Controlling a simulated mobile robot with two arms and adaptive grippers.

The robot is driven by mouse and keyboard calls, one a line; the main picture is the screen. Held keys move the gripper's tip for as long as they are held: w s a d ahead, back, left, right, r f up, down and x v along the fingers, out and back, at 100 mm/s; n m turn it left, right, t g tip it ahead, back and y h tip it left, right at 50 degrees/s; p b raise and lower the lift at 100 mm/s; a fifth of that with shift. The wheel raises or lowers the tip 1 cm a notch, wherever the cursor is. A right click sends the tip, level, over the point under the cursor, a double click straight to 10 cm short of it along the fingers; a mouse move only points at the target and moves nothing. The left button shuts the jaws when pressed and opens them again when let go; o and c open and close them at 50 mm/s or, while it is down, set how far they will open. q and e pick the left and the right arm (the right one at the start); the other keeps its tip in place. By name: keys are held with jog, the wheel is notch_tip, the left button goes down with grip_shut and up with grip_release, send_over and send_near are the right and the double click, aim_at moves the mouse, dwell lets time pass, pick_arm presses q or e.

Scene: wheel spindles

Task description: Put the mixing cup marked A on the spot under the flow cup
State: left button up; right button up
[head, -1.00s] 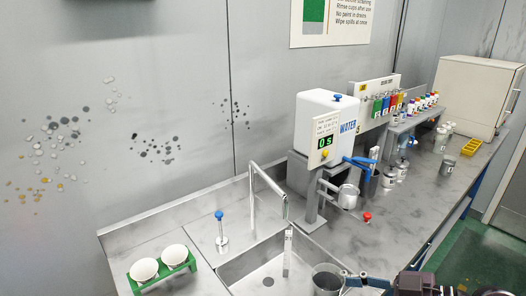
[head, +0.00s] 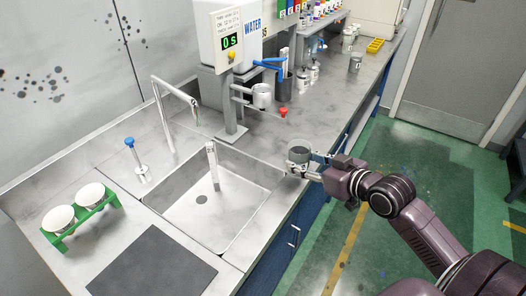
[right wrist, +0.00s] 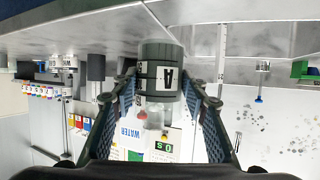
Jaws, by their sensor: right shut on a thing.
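The mixing cup marked A (head: 299,154) is a grey cup held upright over the counter's front edge, right of the sink. Its white label with a black A faces the right wrist camera (right wrist: 166,78). My right gripper (head: 312,163) is shut on it, with a finger on each side in the right wrist view (right wrist: 165,92). The flow cup (head: 262,95) is a small metal cup on a stand arm beyond and left of the held cup. The counter below the flow cup looks empty; I cannot make out a marked spot. My left gripper is not in view.
The sink (head: 238,225) with a tap (head: 172,110) lies left of the held cup. A red knob (head: 283,112) stands near the flow cup. Several canisters (head: 310,72) and a dark cylinder (head: 282,88) stand farther back. A green rack (head: 85,222) holds two white cups.

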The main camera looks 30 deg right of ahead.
jog(key=shift+w+d, duration=0.15)
jog(key=shift+w, duration=0.05)
jog(key=w+p, duration=0.1)
jog(key=w, duration=0.4)
jog(key=w+a+p, duration=0.1)
jog(key=w, duration=0.5)
jog(key=w+a, duration=0.1)
jog(key=w, duration=0.5)
jog(key=shift+w+a+p, duration=0.15)
jog(key=shift+p, duration=0.25)
jog(key=shift+w, duration=0.15)
notch_tip(320, 180, down, 3)
jog(key=shift+p, duration=0.4)
jog(key=shift+f, duration=0.25)
jog(key=shift+f, duration=0.15)
jog(key=o, duration=1.3)
jog(key=shift+c, duration=0.2)
